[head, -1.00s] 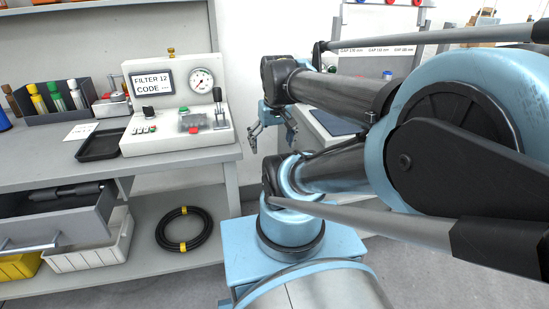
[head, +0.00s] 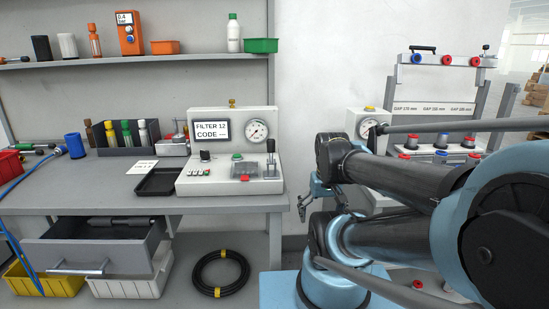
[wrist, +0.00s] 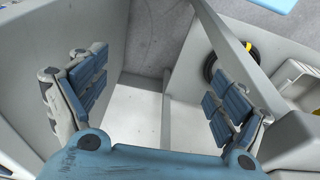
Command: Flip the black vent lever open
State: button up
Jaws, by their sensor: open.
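A pale test unit (head: 228,187) stands on the grey bench, with a screen reading "FILTER 12 CODE" and a round gauge. A black-handled lever (head: 271,147) stands roughly upright at its right end; I take it as the vent lever, though no label is readable. My gripper (head: 322,203) is beyond the bench's right end, to the right of the lever and lower in the picture, apart from it. In the wrist view my gripper (wrist: 158,98) has its blue-padded fingers spread wide with nothing between them. The lever is not recognisable in the wrist view.
A black tray (head: 158,182) and a rack of bottles (head: 125,137) stand left of the unit. The drawer (head: 95,248) below is pulled out. A coiled black hose (head: 221,273) lies on the lower shelf.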

aim_at(270, 143)
jog(key=k, duration=1.6)
jog(key=z, duration=0.4)
jog(key=i, duration=1)
jog(key=z, duration=0.05)
